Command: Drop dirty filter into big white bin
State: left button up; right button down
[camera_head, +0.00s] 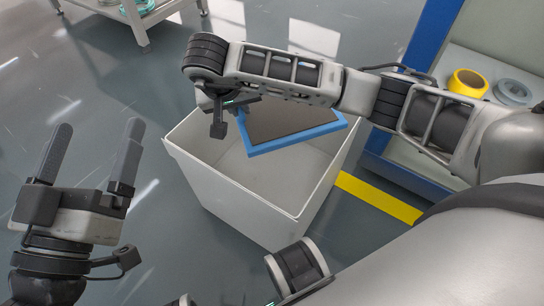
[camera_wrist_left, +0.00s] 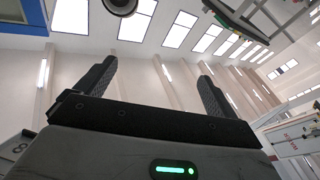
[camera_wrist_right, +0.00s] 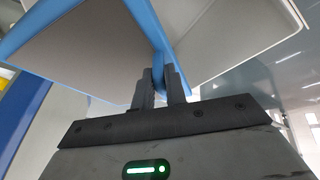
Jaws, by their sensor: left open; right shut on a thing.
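The dirty filter (camera_head: 292,129) is a flat panel with a blue frame and a grey-brown face. It is over the opening of the big white bin (camera_head: 240,206), near the bin's far side. My right gripper (camera_head: 228,112) is shut on the filter's blue frame, which also shows in the right wrist view (camera_wrist_right: 148,22); the fingers (camera_wrist_right: 164,84) pinch its edge there. The bin's pale rim (camera_wrist_right: 270,45) shows behind the filter in that view. My left gripper (camera_head: 90,150) is open and empty, left of the bin, with its fingers pointing up. The left wrist view shows its spread fingers (camera_wrist_left: 150,85) with nothing between them.
A blue-framed shelf (camera_head: 405,60) with a yellow tape roll (camera_head: 468,82) and a grey ring (camera_head: 513,92) stands at the right. A yellow floor stripe (camera_head: 378,198) runs beside the bin. A light metal table (camera_head: 130,15) is at the upper left. The floor left of the bin is clear.

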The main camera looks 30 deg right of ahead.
jog(key=c, duration=1.3)
grip_release()
jog(key=shift+c, duration=0.2)
jog(key=shift+a+r, duration=0.1)
jog(key=shift+r, duration=0.15)
pick_arm(q)
notch_tip(320, 180, down, 6)
jog(key=s+n+g+y+p, duration=0.1)
jog(key=s+g+y+p, duration=0.1)
jog(key=g+p, duration=0.2)
jog(key=p, duration=0.3)
jog(key=shift+s+n+y, duration=0.15)
jog(key=shift+n+y, duration=0.15)
pick_arm(e)
jog(key=v, duration=1.5)
jog(key=shift+s+r, duration=0.15)
jog(key=shift+r, duration=0.05)
pick_arm(q)
jog(key=shift+r, duration=0.1)
pick_arm(e)
jog(key=shift+a, duration=0.15)
